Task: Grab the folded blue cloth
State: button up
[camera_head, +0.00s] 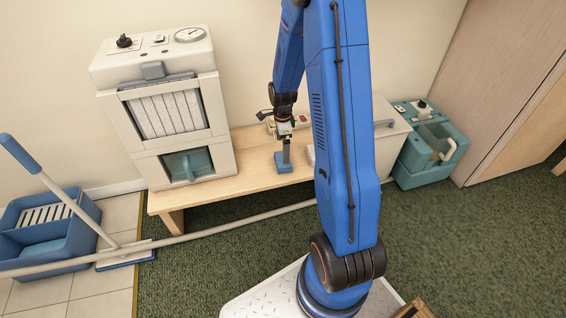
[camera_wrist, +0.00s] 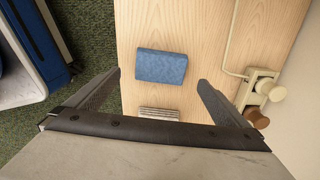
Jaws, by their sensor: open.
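The folded blue cloth (camera_head: 283,165) lies on the light wooden bench, partly hidden by my gripper in the head view. In the wrist view the cloth (camera_wrist: 160,66) is a small textured blue rectangle, lying flat near the picture's middle. My gripper (camera_head: 286,152) points down at it from above. In the wrist view my gripper (camera_wrist: 159,79) is open, with one finger to each side of the cloth's lower edge line. Nothing is between the fingers' grip. I cannot tell the exact height left between fingertips and cloth.
A small ribbed grey object (camera_wrist: 161,113) lies on the bench (camera_head: 240,181) near the cloth. A corded block with round knobs (camera_wrist: 262,95) is at the right in the wrist view. A beige machine (camera_head: 168,105) stands left on the bench; a teal container (camera_head: 432,150) is at right.

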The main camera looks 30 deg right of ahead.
aim_at(282, 169)
jog(key=shift+d+f, duration=0.1)
jog(key=shift+f, duration=3.5)
jog(key=shift+c, duration=0.6)
jog(key=c, duration=0.8)
